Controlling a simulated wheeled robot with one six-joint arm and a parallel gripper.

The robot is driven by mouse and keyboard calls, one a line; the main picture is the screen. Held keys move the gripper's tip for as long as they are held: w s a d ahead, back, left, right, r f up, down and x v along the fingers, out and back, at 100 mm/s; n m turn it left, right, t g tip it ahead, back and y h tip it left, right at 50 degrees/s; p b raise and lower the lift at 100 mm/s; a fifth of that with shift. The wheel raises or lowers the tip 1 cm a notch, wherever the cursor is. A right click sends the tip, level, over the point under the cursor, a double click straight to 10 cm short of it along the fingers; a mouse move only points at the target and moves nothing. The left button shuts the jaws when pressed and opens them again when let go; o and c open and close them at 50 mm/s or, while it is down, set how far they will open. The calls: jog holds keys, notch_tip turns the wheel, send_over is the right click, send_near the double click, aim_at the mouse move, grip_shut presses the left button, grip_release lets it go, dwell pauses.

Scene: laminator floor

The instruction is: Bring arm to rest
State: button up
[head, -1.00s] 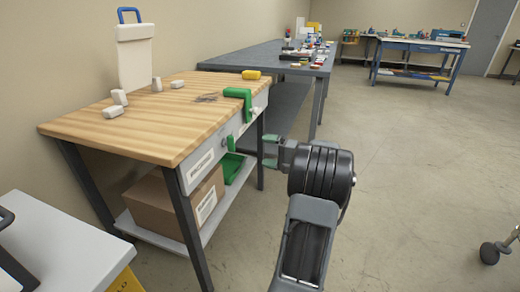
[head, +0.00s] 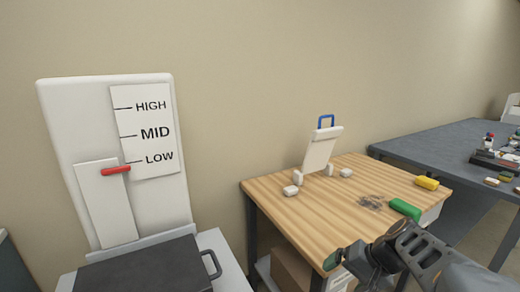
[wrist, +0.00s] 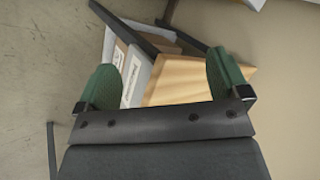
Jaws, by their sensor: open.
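My arm reaches in from the lower right of the head view, and my gripper (head: 336,260) is low in front of the wooden-topped table (head: 300,222). In the wrist view, the two green finger pads of my gripper (wrist: 163,78) stand wide apart with nothing held between them. The table's wooden top (wrist: 185,80) shows beyond and between the fingers.
A white panel (head: 60,115) marked HIGH, MID and LOW has a red lever (head: 116,169) near LOW. A grey table (head: 430,145) stands behind, right.

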jog(key=s+a+r+n+h+p, duration=0.2)
jog(key=s+r+h+p, duration=0.1)
jog(key=r+p, duration=0.3)
jog(key=s+a+r+n+h+p, duration=0.2)
jog(key=s+r+n+h+p, duration=0.1)
jog(key=r+p, duration=0.3)
jog(key=shift+s+a+r+t, duration=0.15)
jog(key=shift+s+r+t, duration=0.15)
jog(key=shift+s+r, duration=0.45)
